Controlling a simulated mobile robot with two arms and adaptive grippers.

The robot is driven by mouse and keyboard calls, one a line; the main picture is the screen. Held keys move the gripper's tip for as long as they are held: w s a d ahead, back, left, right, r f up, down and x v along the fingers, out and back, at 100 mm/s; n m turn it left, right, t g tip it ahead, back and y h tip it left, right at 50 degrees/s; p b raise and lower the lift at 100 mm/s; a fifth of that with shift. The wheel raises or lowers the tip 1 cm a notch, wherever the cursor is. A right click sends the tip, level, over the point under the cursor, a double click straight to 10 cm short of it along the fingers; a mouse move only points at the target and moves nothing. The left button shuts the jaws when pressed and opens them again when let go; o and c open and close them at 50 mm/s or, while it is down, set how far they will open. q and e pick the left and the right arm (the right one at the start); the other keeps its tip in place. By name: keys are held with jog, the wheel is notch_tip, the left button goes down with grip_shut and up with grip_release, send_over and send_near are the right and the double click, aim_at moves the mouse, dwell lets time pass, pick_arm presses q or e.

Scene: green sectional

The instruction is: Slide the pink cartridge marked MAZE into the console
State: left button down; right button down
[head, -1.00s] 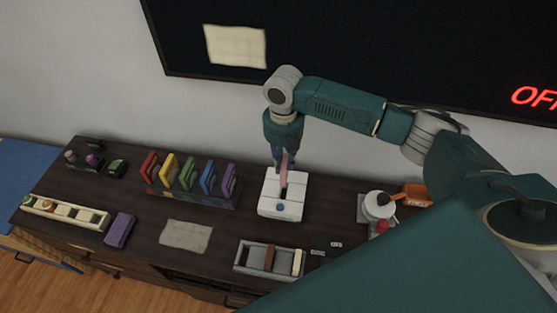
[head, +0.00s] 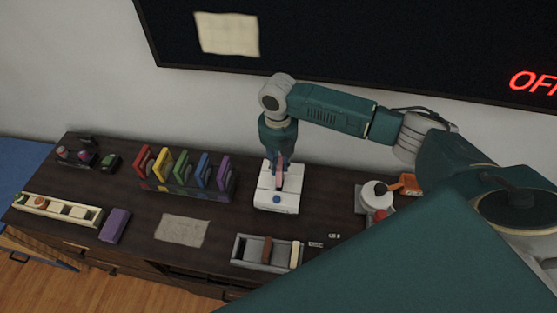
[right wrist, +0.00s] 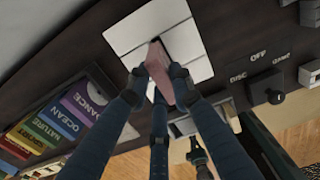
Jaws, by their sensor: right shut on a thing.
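The white console (head: 276,204) stands on the dark cabinet top, with a blue button on its front. It also shows in the right wrist view (right wrist: 130,30), with a dark slot in its top. My right gripper (right wrist: 157,80) points down over the console and is shut on the pink cartridge (right wrist: 156,60), which also shows in the head view (head: 279,181). The cartridge's far end is at or just over the slot; I cannot tell how deep it sits. I cannot read a MAZE marking on it. My left gripper is not in view.
A rack (head: 190,190) of several coloured cartridges stands left of the console. A grey divided tray (head: 250,262) is in front, and a purple box (head: 115,226) lies farther left. A knob (right wrist: 267,88) with labels including DISC shows in the wrist view.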

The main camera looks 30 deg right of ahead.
jog(key=shift+f, duration=0.35)
jog(key=shift+p, duration=0.95)
dwell(1.4)
jog(key=shift+f+b, duration=1.5)
jog(key=shift+f, duration=1)
jog(key=c, duration=1.5)
grip_release()
jog(key=shift+o, duration=0.2)
jog(key=shift+r, duration=0.1)
notch_tip(320, 180, up, 12)
jog(key=shift+f, duration=0.1)
